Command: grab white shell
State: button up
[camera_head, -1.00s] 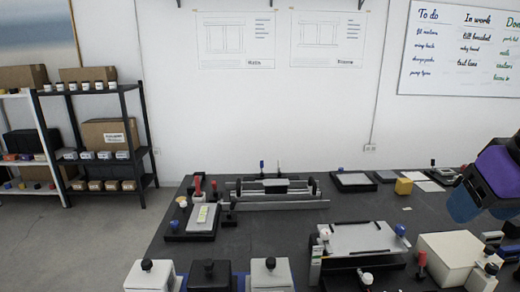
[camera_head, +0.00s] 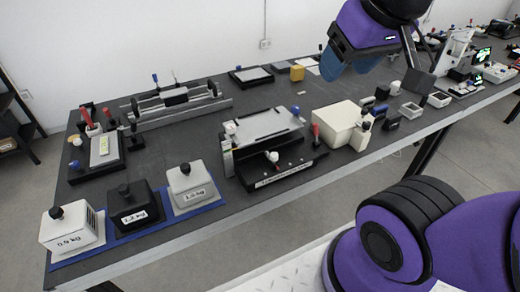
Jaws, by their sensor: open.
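On the dark table's front left, a white box-shaped shell (camera_head: 72,230) with a black knob stands at the left end of a blue mat. Beside it are a black shell (camera_head: 134,206) and a light grey-white shell (camera_head: 190,185), each with a knob and a label. Which one the task means is not certain; a plain white box (camera_head: 335,124) also stands near the table's middle. My gripper (camera_head: 348,66), with blue fingers on a purple arm, hangs over the table's back part. It is open, empty and well apart from these shells.
A raised fixture with a grey plate (camera_head: 268,126) stands between the shells and the white box. A rail device (camera_head: 176,98) and a tray with red-handled parts (camera_head: 103,150) are behind the shells.

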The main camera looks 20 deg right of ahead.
aim_at(69, 231)
jog(key=u, duration=1.3)
jog(key=i+j, duration=0.25)
jog(key=j, duration=0.15)
jog(key=i+j, duration=0.25)
jog(key=j, duration=0.15)
jog(key=i+j+z, duration=0.1)
jog(key=i+j, duration=0.15)
jog(key=j, duration=0.15)
